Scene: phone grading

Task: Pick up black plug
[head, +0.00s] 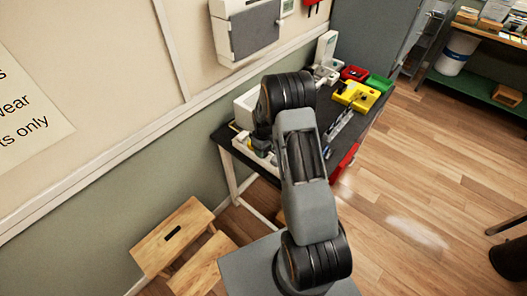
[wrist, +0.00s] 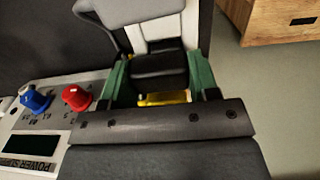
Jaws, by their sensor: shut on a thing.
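In the wrist view, my gripper (wrist: 160,80) has its two green-lined fingers on either side of a black block, which looks like the black plug (wrist: 158,66). The gripper is shut on it. A small yellow part (wrist: 163,98) shows just below the plug, between the fingers. A grey and white thing (wrist: 158,22) lies beyond the plug; I cannot tell whether they touch. In the head view my own arm covers the gripper and the plug.
A power supply (wrist: 45,120) with a blue knob (wrist: 34,100) and a red knob (wrist: 76,98) stands close left of the gripper. On the dark bench, red (head: 354,73), yellow (head: 357,96) and green (head: 379,82) bins stand toward the far end. A wooden step stool (head: 172,236) stands by the wall.

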